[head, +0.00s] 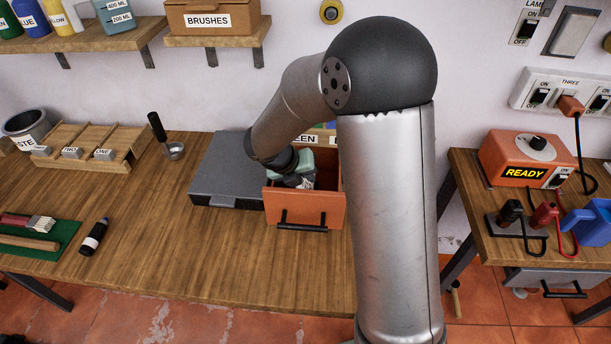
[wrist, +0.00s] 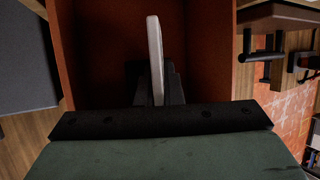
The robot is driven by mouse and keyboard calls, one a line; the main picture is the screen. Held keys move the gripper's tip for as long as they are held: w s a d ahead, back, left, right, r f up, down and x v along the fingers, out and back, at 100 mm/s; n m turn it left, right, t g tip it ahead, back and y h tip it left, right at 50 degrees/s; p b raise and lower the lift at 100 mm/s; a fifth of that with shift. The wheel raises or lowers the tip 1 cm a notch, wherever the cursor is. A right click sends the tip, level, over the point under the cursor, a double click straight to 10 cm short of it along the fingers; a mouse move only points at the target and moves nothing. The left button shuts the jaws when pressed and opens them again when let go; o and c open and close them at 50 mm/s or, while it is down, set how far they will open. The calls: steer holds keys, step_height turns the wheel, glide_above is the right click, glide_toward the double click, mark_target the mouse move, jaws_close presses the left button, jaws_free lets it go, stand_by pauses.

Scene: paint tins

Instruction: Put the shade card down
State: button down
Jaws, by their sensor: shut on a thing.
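My gripper (wrist: 156,86) is shut on the shade card (wrist: 155,50), a thin pale slab seen nearly edge-on in the wrist view. The gripper points down into an open orange drawer (wrist: 206,50), with the drawer's walls on both sides of the card. In the head view my gripper (head: 302,183) is at the open top of the same drawer (head: 290,206). A small pale patch shows by the fingers there, but I cannot tell if it is the card. Whether the card touches the drawer's floor is hidden.
A grey flat-topped box (head: 228,165) stands left of the drawer. A dark marker (head: 94,236), a green mat (head: 62,250) with brushes, a small ladle (head: 174,150) and a wooden rack (head: 118,150) lie further left. The bench's middle front is clear.

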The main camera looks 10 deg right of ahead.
steer(key=shift+f, duration=0.6)
steer(key=c, duration=1.6)
jaws_free()
steer(key=shift+o, duration=0.2)
